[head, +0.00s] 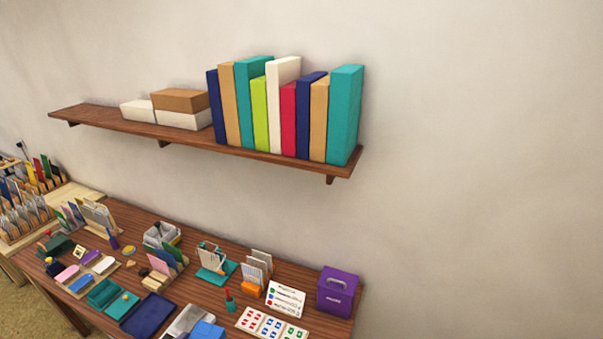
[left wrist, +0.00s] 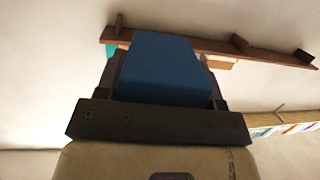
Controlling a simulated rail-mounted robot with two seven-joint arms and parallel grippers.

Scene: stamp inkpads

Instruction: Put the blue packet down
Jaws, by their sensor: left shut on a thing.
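My left gripper (left wrist: 160,78) is shut on the blue packet (left wrist: 160,65), seen in the left wrist view. The packet is a plain blue block between the two dark fingers, and it hides what lies directly behind it. Beyond it I see the underside of the shelf (left wrist: 222,47). Neither gripper can be made out in the head view. A bright blue block (head: 208,330) is cut off by the bottom edge there; I cannot tell whether it is the same packet.
The wooden table (head: 140,212) is crowded with card holders, trays and inkpads. A purple box (head: 338,291) stands at its right end, near a sheet of coloured stamps (head: 271,325). The wall shelf (head: 250,153) above holds books (head: 345,115) and boxes (head: 180,100).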

